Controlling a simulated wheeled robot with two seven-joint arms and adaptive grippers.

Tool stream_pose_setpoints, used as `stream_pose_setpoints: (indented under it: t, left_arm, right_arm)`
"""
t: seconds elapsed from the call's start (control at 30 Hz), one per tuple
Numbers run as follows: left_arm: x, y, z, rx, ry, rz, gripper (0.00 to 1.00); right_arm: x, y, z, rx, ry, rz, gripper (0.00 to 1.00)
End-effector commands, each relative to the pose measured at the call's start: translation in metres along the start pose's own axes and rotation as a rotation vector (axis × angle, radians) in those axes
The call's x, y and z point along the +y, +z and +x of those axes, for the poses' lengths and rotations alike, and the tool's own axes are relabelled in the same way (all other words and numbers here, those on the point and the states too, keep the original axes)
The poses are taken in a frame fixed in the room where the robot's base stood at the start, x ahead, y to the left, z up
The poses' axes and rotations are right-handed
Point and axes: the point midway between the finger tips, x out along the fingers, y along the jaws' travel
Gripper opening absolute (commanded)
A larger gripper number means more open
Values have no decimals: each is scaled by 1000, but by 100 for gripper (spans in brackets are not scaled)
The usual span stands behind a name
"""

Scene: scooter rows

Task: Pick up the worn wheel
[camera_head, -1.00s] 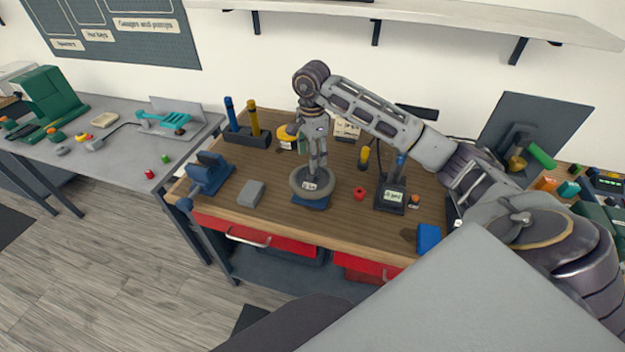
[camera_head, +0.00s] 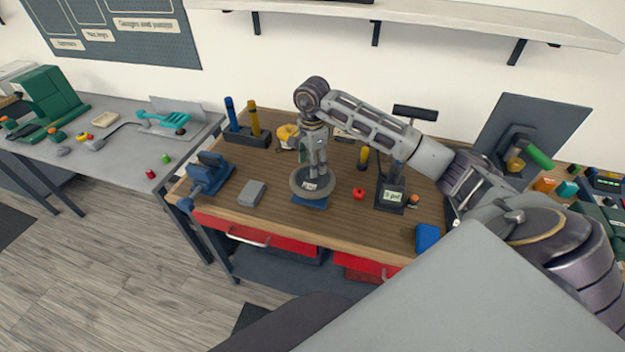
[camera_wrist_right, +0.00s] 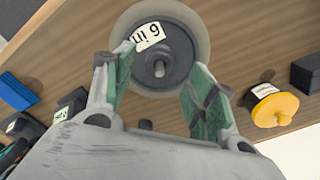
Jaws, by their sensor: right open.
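The wheel (camera_head: 298,182), a grey ring with a dark hub and a white label, lies flat on a small blue stand (camera_head: 312,203) on the wooden bench. In the right wrist view the wheel (camera_wrist_right: 192,28) fills the top middle, and its label appears to read "6 in". My right gripper (camera_head: 314,172) comes down over the wheel from above. In the wrist view the right gripper (camera_wrist_right: 157,75) is open, its two green-padded fingers spread on either side of the hub. I cannot tell whether they touch the wheel. My left gripper is out of view.
A grey block (camera_head: 251,193) and a blue vise (camera_head: 208,178) stand left of the wheel. A red knob (camera_head: 359,193) and a dark labelled stand (camera_head: 391,192) are to the right. A yellow round part (camera_wrist_right: 273,109) lies behind the wheel. The front bench strip is mostly clear.

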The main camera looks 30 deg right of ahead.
Motion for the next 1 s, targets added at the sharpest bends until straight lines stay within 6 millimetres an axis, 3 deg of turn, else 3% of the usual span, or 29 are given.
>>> stream_pose_setpoints:
  t: [0.43, 1.0]
  left_arm:
    - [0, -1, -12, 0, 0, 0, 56]
    - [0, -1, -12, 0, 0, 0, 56]
  right_arm:
    - [1, -1, 34, 0, 1, 1, 56]
    - [0, -1, 37, 1, -1, 1, 54]
